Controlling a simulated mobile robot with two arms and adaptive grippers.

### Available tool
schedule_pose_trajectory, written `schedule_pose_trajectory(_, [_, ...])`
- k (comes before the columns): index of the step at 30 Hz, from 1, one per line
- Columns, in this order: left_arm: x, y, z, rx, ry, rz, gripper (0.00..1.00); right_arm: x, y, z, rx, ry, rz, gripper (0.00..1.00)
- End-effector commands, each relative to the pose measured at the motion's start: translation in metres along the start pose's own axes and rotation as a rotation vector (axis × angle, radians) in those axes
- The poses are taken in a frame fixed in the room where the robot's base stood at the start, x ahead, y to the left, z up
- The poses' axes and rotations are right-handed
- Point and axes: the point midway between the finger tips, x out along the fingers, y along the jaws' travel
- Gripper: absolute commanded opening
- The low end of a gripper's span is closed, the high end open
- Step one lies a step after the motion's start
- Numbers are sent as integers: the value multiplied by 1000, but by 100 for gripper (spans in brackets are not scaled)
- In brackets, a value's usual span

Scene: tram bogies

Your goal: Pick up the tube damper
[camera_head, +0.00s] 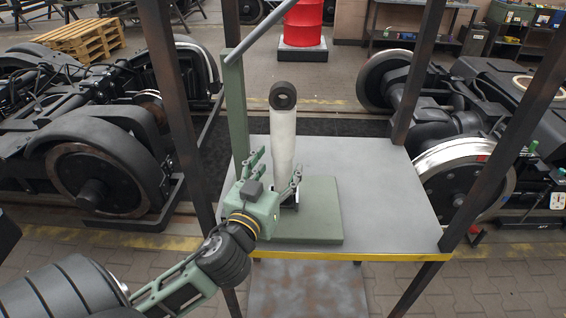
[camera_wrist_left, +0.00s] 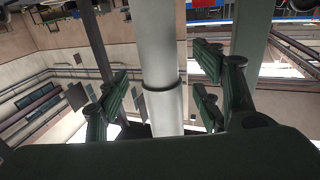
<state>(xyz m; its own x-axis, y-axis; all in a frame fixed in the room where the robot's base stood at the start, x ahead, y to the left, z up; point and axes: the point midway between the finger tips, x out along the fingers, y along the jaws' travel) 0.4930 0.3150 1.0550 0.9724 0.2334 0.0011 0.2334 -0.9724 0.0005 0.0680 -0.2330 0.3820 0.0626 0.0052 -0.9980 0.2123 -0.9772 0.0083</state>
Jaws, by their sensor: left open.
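The tube damper (camera_head: 283,130) is a pale grey-white upright cylinder with a black ring eye at its top. It stands on a green base plate (camera_head: 322,215) on the grey table (camera_head: 395,190). My left gripper (camera_head: 277,172) is open at the lower part of the damper, with fingers on either side of it. In the left wrist view the damper (camera_wrist_left: 160,70) runs upright between the open fingers of the left gripper (camera_wrist_left: 160,100), with a collar on its lower part. I cannot tell whether any finger touches it. My right gripper is not in view.
A green post (camera_head: 235,110) stands just left of the damper, and dark frame posts (camera_head: 172,80) rise around the table. Bogies with wheels (camera_head: 100,175) stand left and right (camera_head: 465,165). A red barrel (camera_head: 303,22) is behind. The table's right side is clear.

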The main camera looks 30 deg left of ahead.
Motion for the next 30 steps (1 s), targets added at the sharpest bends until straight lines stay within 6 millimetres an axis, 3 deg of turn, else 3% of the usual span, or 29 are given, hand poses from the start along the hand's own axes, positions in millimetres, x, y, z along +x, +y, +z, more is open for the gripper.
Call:
schedule_pose_trajectory(1, [9, 0, -6, 5, 2, 1, 60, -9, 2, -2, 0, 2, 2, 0])
schedule_pose_trajectory(6, [29, 0, -3, 3, 0, 0, 60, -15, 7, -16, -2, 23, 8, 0])
schedule_pose_trajectory(11, [35, 0, -1, 2, -1, 0, 60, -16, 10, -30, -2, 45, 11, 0])
schedule_pose_trajectory(16, [35, 0, 0, 1, -1, 0, 60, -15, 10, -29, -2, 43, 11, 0])
schedule_pose_trajectory(30, [34, 0, 0, 1, -1, 0, 18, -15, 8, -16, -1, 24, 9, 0])
